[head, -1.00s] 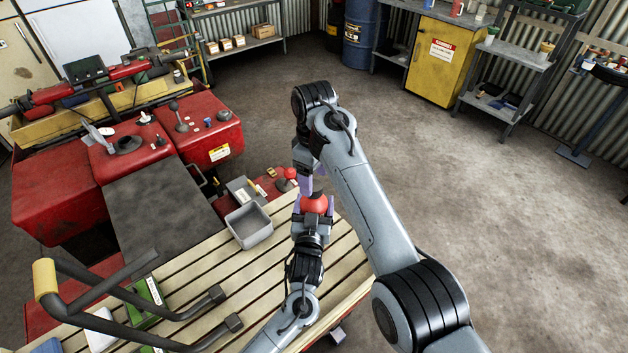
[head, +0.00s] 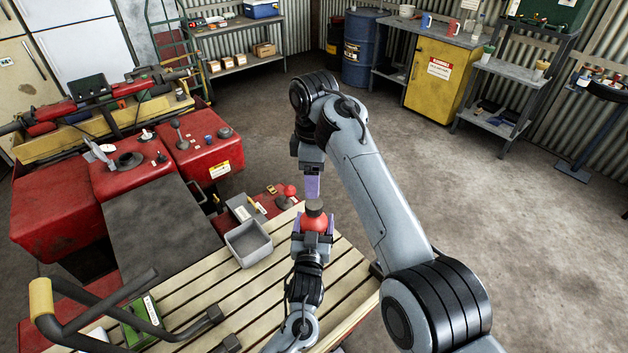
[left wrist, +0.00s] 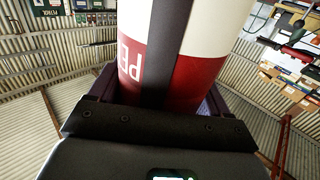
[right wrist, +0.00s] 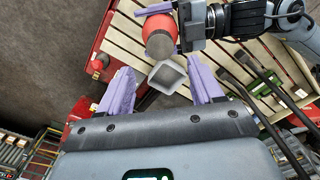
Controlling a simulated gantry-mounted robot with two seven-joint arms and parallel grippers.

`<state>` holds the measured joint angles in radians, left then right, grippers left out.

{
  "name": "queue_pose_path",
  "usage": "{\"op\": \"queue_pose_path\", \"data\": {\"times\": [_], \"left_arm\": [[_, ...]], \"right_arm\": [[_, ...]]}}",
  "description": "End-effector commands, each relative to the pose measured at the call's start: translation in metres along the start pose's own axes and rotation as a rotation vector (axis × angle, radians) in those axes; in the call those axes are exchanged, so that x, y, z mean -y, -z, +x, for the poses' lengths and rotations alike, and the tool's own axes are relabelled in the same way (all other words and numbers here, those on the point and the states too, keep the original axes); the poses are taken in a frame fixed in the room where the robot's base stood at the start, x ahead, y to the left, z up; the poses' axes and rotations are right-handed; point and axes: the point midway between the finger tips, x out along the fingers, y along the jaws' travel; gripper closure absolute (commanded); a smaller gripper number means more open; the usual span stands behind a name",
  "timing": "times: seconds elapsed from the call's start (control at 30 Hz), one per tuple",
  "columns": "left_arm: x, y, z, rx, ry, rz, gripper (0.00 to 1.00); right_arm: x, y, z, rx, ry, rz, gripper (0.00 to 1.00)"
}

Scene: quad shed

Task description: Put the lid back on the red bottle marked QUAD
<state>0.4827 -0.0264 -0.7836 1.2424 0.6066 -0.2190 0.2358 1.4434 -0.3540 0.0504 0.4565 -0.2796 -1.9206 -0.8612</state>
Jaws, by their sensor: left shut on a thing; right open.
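A red bottle (head: 318,224) stands upright in my left gripper (head: 314,232), which is shut on it above the slatted bench. A dark round cap-like piece (head: 314,206) sits on its top; how firmly it is seated I cannot tell. In the left wrist view the bottle (left wrist: 200,85) is white and red with a dark band and cut-off letters like "PE"; QUAD is not readable. My right gripper (head: 312,187) is just above the bottle, empty. In the right wrist view my right gripper (right wrist: 161,72) has its purple fingers wide apart, with the bottle (right wrist: 156,30) beyond them.
A grey open tray (head: 248,245) stands on the slatted bench (head: 190,290), left of the bottle. Black handlebars (head: 130,325) cross the bench's front left. The red quad (head: 195,160) is behind, at left. Concrete floor is free at right.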

Motion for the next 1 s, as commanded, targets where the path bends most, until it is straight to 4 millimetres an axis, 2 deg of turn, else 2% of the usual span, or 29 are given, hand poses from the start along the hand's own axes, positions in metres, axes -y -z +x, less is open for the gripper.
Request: {"op": "queue_pose_path", "data": {"times": [0.37,0.8,1.0], "left_arm": [[0.0,-0.001,0.0,0.001,0.0,0.0,1.0],[0.0,-0.001,0.0,0.001,0.0,0.0,1.0],[0.0,-0.001,0.0,0.001,0.0,0.0,1.0]], "right_arm": [[0.0,0.0,0.006,0.0,0.001,0.004,0.34],[0.0,0.0,0.059,0.0,0.001,0.006,0.34],[0.0,0.0,0.076,0.0,0.0,0.005,0.34]]}}
